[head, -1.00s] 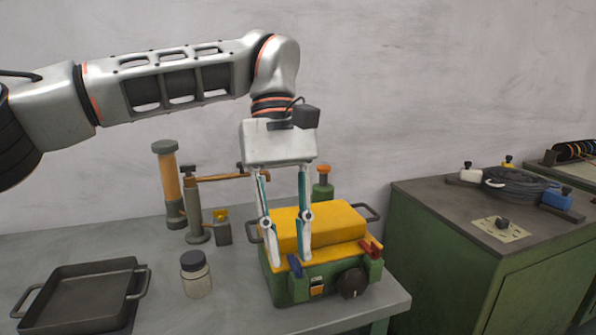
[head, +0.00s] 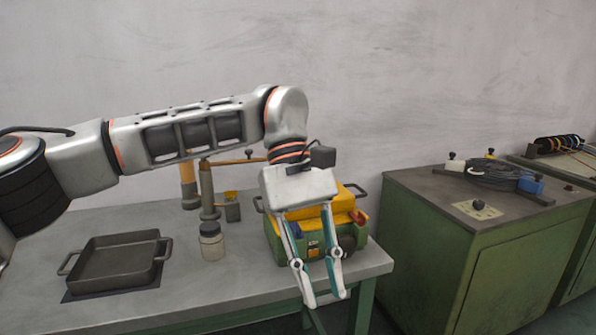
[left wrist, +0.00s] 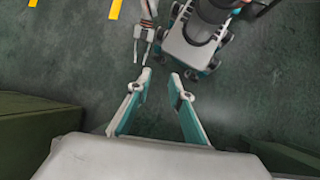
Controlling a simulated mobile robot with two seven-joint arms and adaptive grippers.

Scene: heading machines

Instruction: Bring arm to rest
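My left gripper (head: 326,300) hangs fingers-down in front of the table's front edge, beside the green and yellow machine (head: 318,212). Its two fingers are apart with nothing between them. The left arm stretches in from the left, above the table, and hides part of the machine. In the left wrist view the fingers (left wrist: 160,76) are also apart, over bare dark floor. A second, small gripper (left wrist: 147,50), seemingly my right one, shows near the top of that view, beside my base. Its fingers look apart and empty.
The grey table (head: 200,290) holds a dark tray (head: 115,268) with handles, a dark-lidded jar (head: 211,242) and a clamp stand (head: 208,190). A green cabinet (head: 500,265) stands to the right, with a coiled cable (head: 492,173) on top. The floor between is clear.

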